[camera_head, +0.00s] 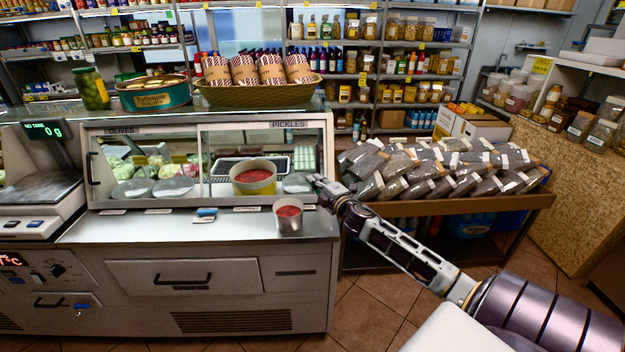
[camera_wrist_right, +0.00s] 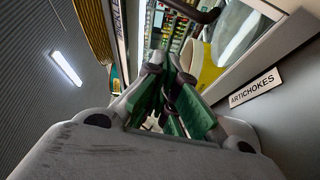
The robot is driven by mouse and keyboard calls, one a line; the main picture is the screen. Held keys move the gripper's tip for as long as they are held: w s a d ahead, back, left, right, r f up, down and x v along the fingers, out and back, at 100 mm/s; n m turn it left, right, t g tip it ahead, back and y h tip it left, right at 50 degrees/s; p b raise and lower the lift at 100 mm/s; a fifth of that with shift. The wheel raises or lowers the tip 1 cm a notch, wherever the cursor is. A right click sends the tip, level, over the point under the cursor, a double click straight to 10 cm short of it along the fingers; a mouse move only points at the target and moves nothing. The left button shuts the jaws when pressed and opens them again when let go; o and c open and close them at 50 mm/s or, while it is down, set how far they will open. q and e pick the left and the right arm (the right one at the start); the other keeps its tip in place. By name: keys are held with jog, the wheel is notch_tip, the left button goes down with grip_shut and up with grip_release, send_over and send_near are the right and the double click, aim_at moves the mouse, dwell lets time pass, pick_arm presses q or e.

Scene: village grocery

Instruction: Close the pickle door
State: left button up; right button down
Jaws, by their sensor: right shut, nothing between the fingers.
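The pickle door is the right-hand part of the glass display case, under the PICKLES label (camera_head: 288,124). How far it stands open is hard to tell from here. A yellow tub with a red top (camera_head: 254,180) shows inside behind that part. My right gripper (camera_head: 320,182) is at the case's right end, in front of its lower right corner. In the right wrist view its green-padded fingers (camera_wrist_right: 172,98) are together and empty. A dark bar (camera_wrist_right: 190,10) shows just beyond the fingertips; contact cannot be told. My left gripper is out of view.
The olives door with its dark handle (camera_head: 91,168) is on the left. A metal cup with red contents (camera_head: 288,214) stands on the counter ledge near my right gripper.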

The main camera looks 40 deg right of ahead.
jog(key=shift+s+a, duration=0.1)
jog(key=shift+s, duration=0.7)
jog(key=shift+s+f, duration=0.1)
